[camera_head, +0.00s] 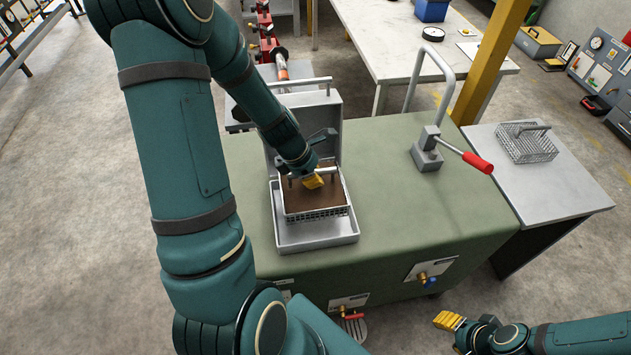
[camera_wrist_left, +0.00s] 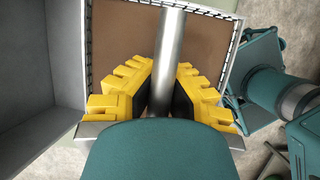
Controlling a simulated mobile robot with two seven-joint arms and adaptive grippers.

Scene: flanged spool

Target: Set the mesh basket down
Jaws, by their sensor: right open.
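A mesh basket (camera_head: 318,214) with a brown floor or filling sits within the outline of an open grey lidded box (camera_head: 318,238) on the green bench. Its rim is above the box rim; I cannot tell whether its bottom touches the box. My left gripper (camera_head: 313,178) is over the basket, its yellow fingers closed on the metal handle bar. The left wrist view shows the bar (camera_wrist_left: 170,50) between the dark pads of the gripper (camera_wrist_left: 163,95), above the brown surface of the basket (camera_wrist_left: 120,35). My right gripper (camera_head: 448,320) is open and empty at the lower right.
A clamp with a red handle (camera_head: 477,162) stands on the green bench (camera_head: 400,215). A second mesh basket (camera_head: 527,143) rests on the grey side table (camera_head: 560,190). The box's raised lid (camera_head: 325,110) stands behind the held basket. The bench right of the box is clear.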

